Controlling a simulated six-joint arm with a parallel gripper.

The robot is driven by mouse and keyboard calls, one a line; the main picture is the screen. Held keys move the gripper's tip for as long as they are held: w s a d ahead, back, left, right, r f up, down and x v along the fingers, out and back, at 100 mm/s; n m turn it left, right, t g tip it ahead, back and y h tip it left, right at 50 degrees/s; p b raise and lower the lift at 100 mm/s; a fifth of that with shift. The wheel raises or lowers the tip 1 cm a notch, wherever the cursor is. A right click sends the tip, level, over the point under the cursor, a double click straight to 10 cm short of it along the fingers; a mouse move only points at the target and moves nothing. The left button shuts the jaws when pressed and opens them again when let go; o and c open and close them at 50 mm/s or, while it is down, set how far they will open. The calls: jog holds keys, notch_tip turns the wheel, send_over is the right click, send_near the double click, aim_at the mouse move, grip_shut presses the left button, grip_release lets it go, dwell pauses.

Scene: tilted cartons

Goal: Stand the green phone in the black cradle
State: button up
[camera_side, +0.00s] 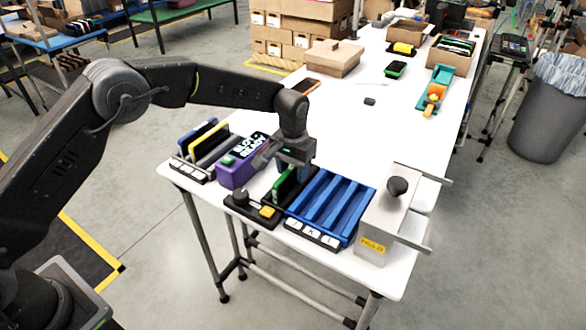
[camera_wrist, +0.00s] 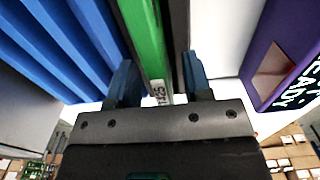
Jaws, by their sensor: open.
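The green phone (camera_side: 281,187) stands on edge in the black cradle (camera_side: 299,190) near the table's front, beneath my gripper (camera_side: 297,165). In the wrist view the green phone (camera_wrist: 146,38) shows as a long green strip with a small white label at its near end. A dark wall of the cradle (camera_wrist: 176,28) runs along its right side. My gripper (camera_wrist: 160,85) is open, with one blue finger on each side of the phone and gaps showing beside it. How deep the phone sits is hidden.
A blue slotted tray (camera_side: 329,205) is right of the cradle; a purple box (camera_side: 236,174) with a display is left. A black panel (camera_side: 252,209) with a knob and yellow button lies in front. A grey box (camera_side: 383,222) stands at right. The table's middle is mostly clear.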

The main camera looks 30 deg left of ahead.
notch_tip(320, 180, up, 14)
dwell(0.6)
notch_tip(320, 180, up, 7)
dwell(0.8)
jog(key=shift+f, duration=0.1)
